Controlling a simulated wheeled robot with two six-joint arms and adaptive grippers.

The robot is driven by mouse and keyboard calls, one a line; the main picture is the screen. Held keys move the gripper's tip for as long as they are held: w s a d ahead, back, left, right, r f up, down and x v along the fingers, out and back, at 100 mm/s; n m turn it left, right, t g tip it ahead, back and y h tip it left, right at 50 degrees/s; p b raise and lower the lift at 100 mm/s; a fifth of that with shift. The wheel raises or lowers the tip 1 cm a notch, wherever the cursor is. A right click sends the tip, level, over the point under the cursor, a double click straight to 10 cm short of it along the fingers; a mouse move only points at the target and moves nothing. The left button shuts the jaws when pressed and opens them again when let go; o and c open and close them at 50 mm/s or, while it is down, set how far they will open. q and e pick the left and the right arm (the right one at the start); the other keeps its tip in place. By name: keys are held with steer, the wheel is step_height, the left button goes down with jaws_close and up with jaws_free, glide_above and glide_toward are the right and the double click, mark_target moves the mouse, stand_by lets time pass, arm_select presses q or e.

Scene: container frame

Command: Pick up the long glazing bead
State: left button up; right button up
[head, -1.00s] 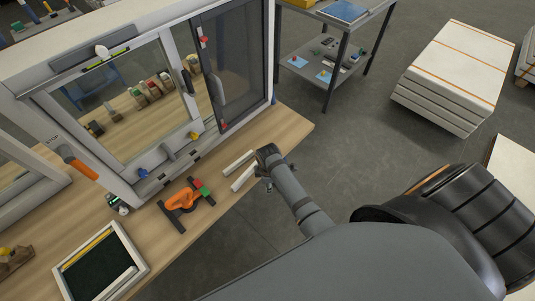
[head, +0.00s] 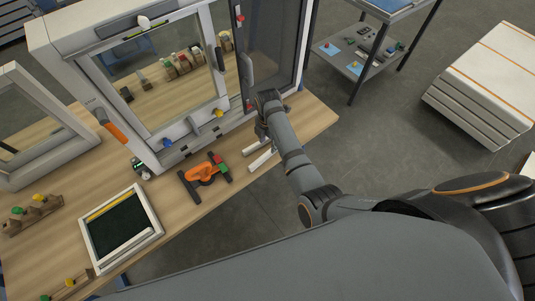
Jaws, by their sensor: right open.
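Two white strips lie on the wooden workbench in front of the window frame. They look like glazing beads: the nearer one (head: 263,159) and the farther one (head: 251,147). My right gripper and arm cover part of both, so I cannot tell which is longer. My right gripper (head: 262,136) points down over the far ends of the strips, beside the frame's lower right corner. It is open, and I see nothing held in it. Whether its fingers touch a strip is too small to tell. My left gripper is out of view.
The upright white window frame (head: 175,150) stands close behind the gripper, its dark sash swung open. An orange-and-black clamp tool (head: 205,173) lies left of the strips. A framed dark panel (head: 120,228) lies farther left. Bare bench (head: 312,118) shows at the right end.

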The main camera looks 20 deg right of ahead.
mark_target(267, 153)
step_height(267, 153, down, 3)
steer(key=shift+w+r, duration=0.1)
steer(key=shift+r, duration=0.1)
steer(key=shift+f+p, duration=0.35)
steer(key=shift+f, duration=2.25)
steer(key=shift+a, duration=0.1)
jaws_close()
